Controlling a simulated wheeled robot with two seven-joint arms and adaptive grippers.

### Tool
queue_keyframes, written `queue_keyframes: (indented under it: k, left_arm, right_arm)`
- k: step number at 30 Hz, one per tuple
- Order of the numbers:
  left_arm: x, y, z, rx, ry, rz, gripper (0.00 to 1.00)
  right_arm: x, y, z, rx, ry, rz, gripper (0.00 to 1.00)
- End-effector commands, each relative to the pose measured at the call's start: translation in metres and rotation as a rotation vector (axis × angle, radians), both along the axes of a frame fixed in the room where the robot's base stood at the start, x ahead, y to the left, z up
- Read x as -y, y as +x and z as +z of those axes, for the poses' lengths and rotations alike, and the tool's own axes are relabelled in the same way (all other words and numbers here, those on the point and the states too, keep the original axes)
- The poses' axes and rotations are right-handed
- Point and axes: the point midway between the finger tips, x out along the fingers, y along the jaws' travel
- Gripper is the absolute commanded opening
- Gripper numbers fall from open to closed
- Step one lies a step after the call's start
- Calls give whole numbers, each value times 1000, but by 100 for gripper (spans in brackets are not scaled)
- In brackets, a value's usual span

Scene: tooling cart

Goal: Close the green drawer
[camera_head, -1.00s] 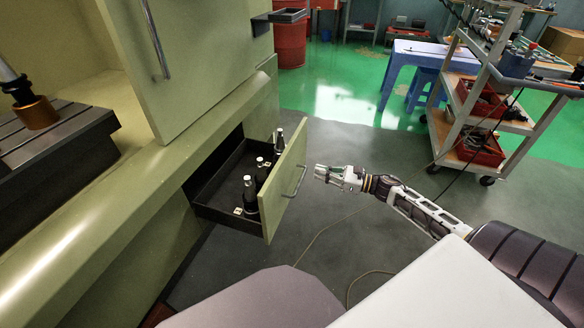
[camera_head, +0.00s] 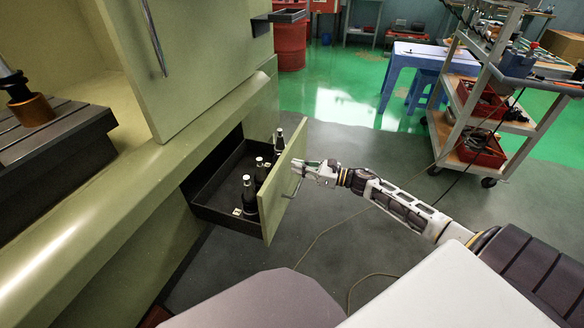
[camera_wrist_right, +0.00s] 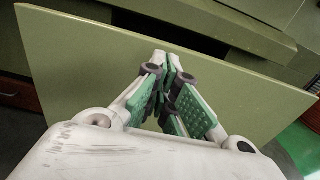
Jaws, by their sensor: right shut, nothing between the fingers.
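The green drawer (camera_head: 278,200) stands pulled out of the green cabinet in the head view. Its black tray (camera_head: 205,203) shows, with several dark tool holders standing in it. My right gripper (camera_head: 297,166) is shut and empty at the outer face of the drawer front, by its handle. In the right wrist view the shut fingertips (camera_wrist_right: 166,62) point at the drawer front (camera_wrist_right: 85,60), very close to it; I cannot tell whether they touch. The handle is mostly hidden behind the gripper there. My left gripper is not in view.
A cart with red bins (camera_head: 480,148) stands at the back right. A blue table (camera_head: 425,58) and red barrel (camera_head: 290,48) are farther back. Cables lie on the floor.

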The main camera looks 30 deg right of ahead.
Motion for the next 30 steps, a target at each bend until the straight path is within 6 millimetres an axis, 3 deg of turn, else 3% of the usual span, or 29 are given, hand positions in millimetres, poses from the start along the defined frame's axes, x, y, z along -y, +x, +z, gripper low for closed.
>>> queue_keyframes:
  k: [3,10,30]
  left_arm:
    - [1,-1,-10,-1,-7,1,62]
    - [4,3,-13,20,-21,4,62]
    - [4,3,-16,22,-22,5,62]
  right_arm:
    - [-6,7,0,2,-1,0,0]
    - [-13,16,0,1,-2,0,0]
    - [-16,19,0,1,-1,0,0]
